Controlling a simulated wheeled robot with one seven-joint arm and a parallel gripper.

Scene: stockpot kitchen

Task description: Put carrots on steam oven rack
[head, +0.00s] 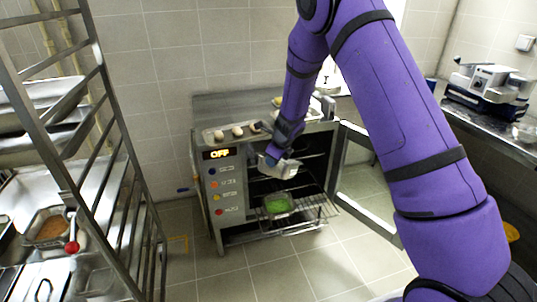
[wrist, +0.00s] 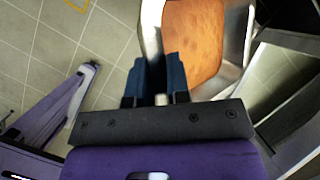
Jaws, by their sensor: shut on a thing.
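My gripper (wrist: 162,75) is shut on the near wall of a metal pan (wrist: 238,45) with an orange filling, which looks like the carrots (wrist: 195,35). In the head view my gripper (head: 270,158) holds this pan (head: 282,169) in front of the oven opening, above a pulled-out rack. Its filling is hardly visible there. The steam oven (head: 218,196) is open, and its display reads OFF. The wire oven rack (head: 315,208) sticks out of the lower part of the oven. A pan with green food (head: 278,205) sits on its left side.
The open oven door (head: 365,190) stands to the right of the rack. A tall metal trolley (head: 120,160) stands at left, near a pan with brown-orange food (head: 50,228). A counter with a slicer (head: 490,82) is at right. Tiled floor in front is clear.

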